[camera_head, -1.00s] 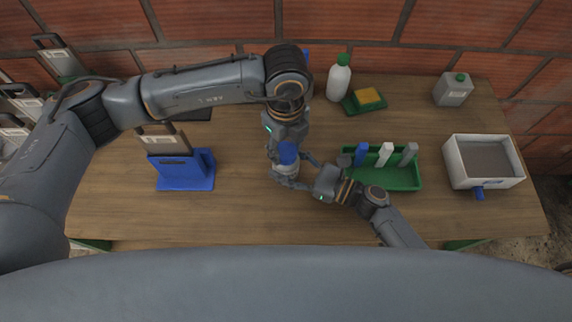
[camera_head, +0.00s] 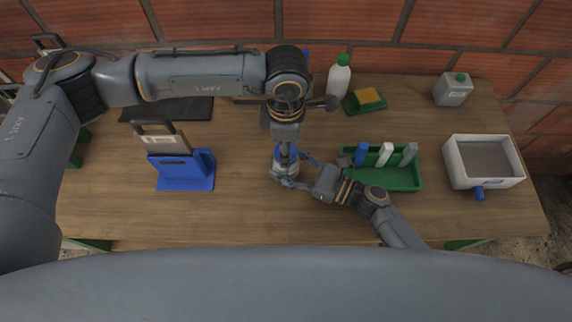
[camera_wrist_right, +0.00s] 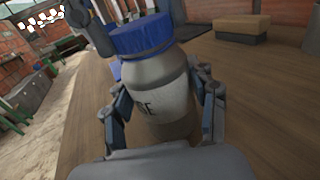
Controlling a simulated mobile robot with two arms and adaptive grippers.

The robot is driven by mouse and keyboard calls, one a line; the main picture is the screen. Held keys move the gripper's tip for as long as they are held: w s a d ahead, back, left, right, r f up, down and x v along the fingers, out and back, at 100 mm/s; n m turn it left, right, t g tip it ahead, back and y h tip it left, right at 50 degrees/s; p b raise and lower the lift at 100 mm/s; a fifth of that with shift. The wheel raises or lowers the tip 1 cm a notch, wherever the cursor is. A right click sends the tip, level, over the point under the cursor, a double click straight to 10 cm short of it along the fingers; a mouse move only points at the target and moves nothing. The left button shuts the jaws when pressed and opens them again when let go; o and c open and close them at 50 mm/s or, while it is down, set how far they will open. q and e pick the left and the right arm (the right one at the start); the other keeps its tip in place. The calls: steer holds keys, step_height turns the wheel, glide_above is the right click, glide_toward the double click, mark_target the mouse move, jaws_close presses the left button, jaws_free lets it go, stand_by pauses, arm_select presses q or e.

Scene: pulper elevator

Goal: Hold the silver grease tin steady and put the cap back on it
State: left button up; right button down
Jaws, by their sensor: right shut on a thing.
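The silver grease tin (camera_wrist_right: 160,85) stands upright between the fingers of my right gripper (camera_wrist_right: 160,118), which is shut on its sides. In the head view the tin (camera_head: 291,174) is near the middle of the table, with my right gripper (camera_head: 293,178) around it from the right. The blue cap (camera_wrist_right: 142,36) sits at the top of the tin; I cannot tell whether it is fully seated.
A green tray (camera_head: 385,183) with blue, white and grey pieces is right of the tin. A white box (camera_head: 452,165) stands farther right. A blue stand (camera_head: 185,180) is at the left. A bottle (camera_head: 339,80) and green sponge holder (camera_head: 352,105) stand behind. The front table strip is clear.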

arm_select(q)
steer(key=m, duration=0.4)
steer(key=shift+m, duration=0.4)
steer(key=m, duration=0.4)
steer(key=shift+m, duration=0.3)
steer(key=m, duration=0.7)
steer(key=o, duration=1.4)
steer(key=shift+c, duration=0.2)
step_height(320, 180, up, 12)
